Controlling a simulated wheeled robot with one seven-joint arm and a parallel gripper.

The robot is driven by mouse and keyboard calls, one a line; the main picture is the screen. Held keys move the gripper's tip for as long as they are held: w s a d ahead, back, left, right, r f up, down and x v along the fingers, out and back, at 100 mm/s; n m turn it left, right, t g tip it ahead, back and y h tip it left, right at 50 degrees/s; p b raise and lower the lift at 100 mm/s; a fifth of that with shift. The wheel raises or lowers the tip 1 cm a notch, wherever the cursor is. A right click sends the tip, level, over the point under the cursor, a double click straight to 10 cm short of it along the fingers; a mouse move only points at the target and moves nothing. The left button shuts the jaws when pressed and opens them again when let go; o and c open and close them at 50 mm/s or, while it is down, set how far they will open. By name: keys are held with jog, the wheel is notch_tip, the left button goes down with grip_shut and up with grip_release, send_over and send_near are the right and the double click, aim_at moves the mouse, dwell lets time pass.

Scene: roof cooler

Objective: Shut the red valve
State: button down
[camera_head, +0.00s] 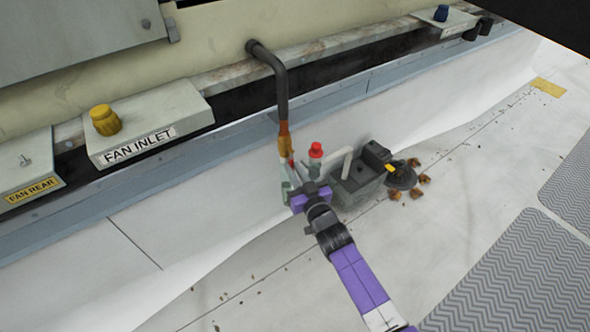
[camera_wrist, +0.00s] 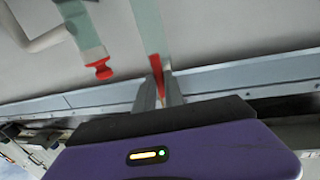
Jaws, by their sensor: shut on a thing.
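The red valve handle (camera_wrist: 157,68) is a narrow red lever on a grey-green pipe. In the wrist view it sits between the two fingers of my gripper (camera_wrist: 160,92), which are shut on it. In the head view my gripper (camera_head: 296,190) is at the foot of the copper and dark pipe, and mostly hides the valve; a little red of the handle (camera_head: 291,160) shows above it. A separate round red cap (camera_head: 316,150) stands on a fitting just right of the gripper; it also shows in the wrist view (camera_wrist: 101,69), apart from the fingers.
A dark pump-like unit (camera_head: 358,188) with a pale bent pipe stands close to the right of my gripper. A box marked FAN INLET (camera_head: 150,125) with a yellow knob (camera_head: 105,119) is on the ledge at left. Open pale floor lies to the right, with grey mats (camera_head: 520,270).

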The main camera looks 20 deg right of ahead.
jog(key=s+a+r+m+g+y+p, duration=0.1)
jog(key=a+r+m+p, duration=0.3)
jog(key=m+p, duration=1.1)
jog(key=shift+s+a+r+g+y+p, duration=0.15)
jog(key=shift+a+r+g+y+p, duration=0.25)
jog(key=shift+r+g+y+p, duration=0.65)
jog(key=shift+m, duration=0.3)
jog(key=c, duration=1.4)
grip_release()
jog(key=shift+c, duration=0.2)
jog(key=shift+s+r+p, duration=0.1)
jog(key=shift+p, duration=0.3)
jog(key=p+v, duration=0.6)
jog(key=v, duration=0.1)
jog(key=shift+s, duration=0.3)
